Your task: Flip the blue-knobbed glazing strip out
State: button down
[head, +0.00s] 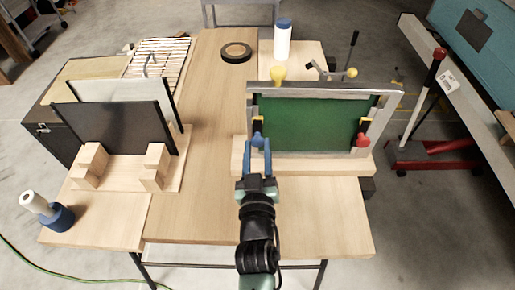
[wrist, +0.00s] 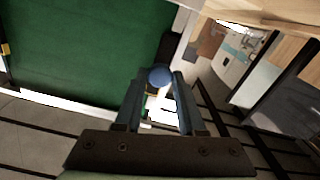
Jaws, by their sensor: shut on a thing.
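The window frame (head: 320,88) stands upright at the right of the table, a green panel (head: 310,122) inside it. The panel also fills the upper left of the wrist view (wrist: 80,50). My gripper (head: 260,143) is at the frame's lower left side. In the wrist view, the blue knob (wrist: 159,77) sits between the fingertips of my gripper (wrist: 156,88), which is shut on it. The glazing strip behind the knob is mostly hidden. A red knob (head: 362,140) is on the frame's right side.
A wooden rack (head: 125,172) with dark and pale panels stands at the left. A black tape roll (head: 236,52) and a white bottle (head: 283,40) are at the back. A blue-based roll (head: 58,215) is at the front left. The table middle (head: 205,140) is clear.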

jog(key=shift+s, duration=0.1)
jog(key=shift+s+f, duration=0.1)
jog(key=shift+s, duration=0.4)
jog(key=c, duration=0.8)
grip_release()
jog(key=o, duration=0.3)
jog(key=shift+s, duration=0.2)
jog(key=shift+w, duration=0.1)
jog(key=s+b, duration=0.2)
jog(key=s, duration=1.1)
